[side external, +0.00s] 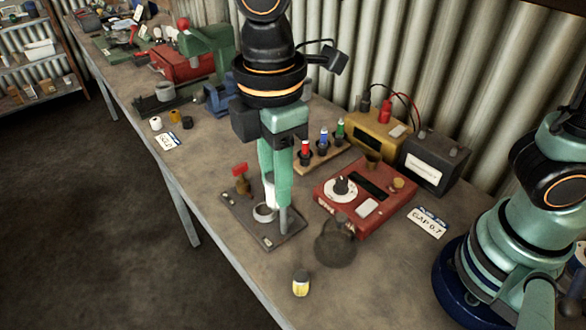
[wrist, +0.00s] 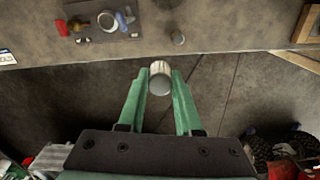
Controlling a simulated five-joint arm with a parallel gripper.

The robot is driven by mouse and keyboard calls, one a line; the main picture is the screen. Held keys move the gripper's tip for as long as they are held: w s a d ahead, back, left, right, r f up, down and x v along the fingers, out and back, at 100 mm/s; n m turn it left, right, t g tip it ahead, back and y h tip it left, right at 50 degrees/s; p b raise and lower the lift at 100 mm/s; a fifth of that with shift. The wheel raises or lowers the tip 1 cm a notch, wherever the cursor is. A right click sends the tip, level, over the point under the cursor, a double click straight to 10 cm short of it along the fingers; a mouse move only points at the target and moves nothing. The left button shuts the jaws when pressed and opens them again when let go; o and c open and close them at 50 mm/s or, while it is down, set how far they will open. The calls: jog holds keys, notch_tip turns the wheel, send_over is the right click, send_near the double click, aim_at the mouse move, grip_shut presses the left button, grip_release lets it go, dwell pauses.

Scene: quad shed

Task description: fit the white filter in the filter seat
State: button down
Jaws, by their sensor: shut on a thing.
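My gripper (side external: 272,195) is shut on the white filter (side external: 268,193), a small pale cylinder. In the wrist view the filter (wrist: 160,77) shows a ribbed side and a round pale end between my fingertips (wrist: 160,85). A dark plate (side external: 250,228) lies on the bench, with a pale round cup (side external: 264,213), which looks like the filter seat, a grey post (side external: 283,220) and a red-topped fitting (side external: 240,170). In the side view the filter appears above the cup; whether they touch is unclear. In the wrist view the cup (wrist: 107,20) lies apart, at upper left.
A red box with a dial (side external: 345,190) and a dark round weight-like object (side external: 335,245) stand right of the plate. A rack of coloured-top items (side external: 322,155) is behind. The bench edge runs along the left.

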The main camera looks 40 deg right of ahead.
notch_tip(320, 180, up, 5)
jog(key=shift+f, duration=0.15)
jog(key=shift+w+d+r, duration=0.15)
jog(key=shift+w+r, duration=0.05)
jog(key=shift+w, duration=0.4)
jog(key=w+d, duration=0.6)
jog(key=w, duration=0.6)
jog(key=shift+s+a+f, duration=0.1)
jog(key=shift+f, duration=5.45)
jog(key=shift+s+a+f, duration=0.1)
jog(key=shift+f, duration=5.45)
jog(key=shift+f, duration=0.85)
